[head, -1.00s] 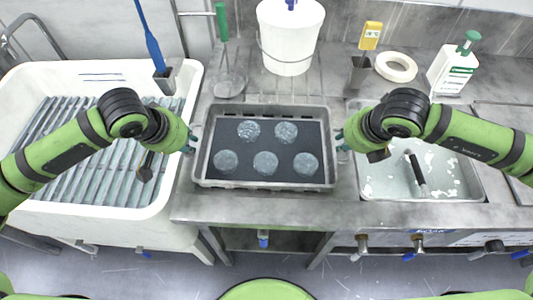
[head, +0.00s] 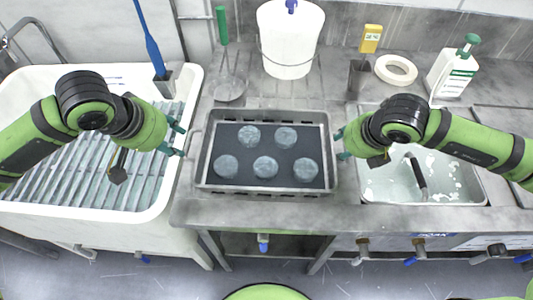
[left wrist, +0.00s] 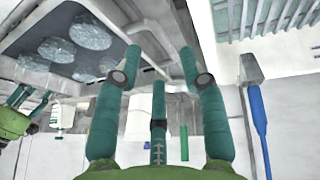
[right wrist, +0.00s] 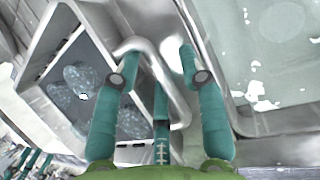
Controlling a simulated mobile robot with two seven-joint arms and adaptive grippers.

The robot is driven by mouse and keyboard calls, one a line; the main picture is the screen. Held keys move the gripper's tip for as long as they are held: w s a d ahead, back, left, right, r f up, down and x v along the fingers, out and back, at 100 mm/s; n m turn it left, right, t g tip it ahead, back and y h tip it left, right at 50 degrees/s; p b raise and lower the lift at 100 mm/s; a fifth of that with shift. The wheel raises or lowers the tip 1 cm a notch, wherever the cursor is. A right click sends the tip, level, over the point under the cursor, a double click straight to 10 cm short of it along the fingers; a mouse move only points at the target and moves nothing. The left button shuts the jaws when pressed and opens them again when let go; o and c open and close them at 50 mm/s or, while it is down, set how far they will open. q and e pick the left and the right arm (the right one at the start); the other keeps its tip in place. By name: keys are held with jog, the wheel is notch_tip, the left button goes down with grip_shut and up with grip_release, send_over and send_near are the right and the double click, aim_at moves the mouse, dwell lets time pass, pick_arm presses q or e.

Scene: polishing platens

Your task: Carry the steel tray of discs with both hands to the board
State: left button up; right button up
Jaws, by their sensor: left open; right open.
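The steel tray (head: 262,189) lies on the metal counter in the head view, level, with several grey round discs (head: 265,167) on its dark floor. My left gripper (head: 180,140) is open at the tray's left end, a little outside the rim. In the left wrist view its fingers (left wrist: 161,62) are spread near the tray's end handle. My right gripper (head: 341,143) is open at the right end, close to the rim. In the right wrist view the bent handle (right wrist: 178,90) passes between its spread fingers. I cannot tell which thing is the board.
A white basin (head: 186,85) with a slatted rack (head: 75,180) stands left. A sink (head: 440,196) with cloudy water and a dark-handled tool lies right. Behind the tray are a white bucket (head: 289,45), a strainer (head: 229,89), a white ring (head: 396,70) and a bottle (head: 452,75).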

jog(key=shift+r, duration=0.25)
pick_arm(q)
jog(key=v, duration=0.4)
jog(key=shift+s+r, duration=0.1)
jog(key=shift+r, duration=0.15)
pick_arm(e)
jog(key=v, duration=1.1)
jog(key=shift+s+r, duration=0.2)
jog(key=shift+d, duration=0.1)
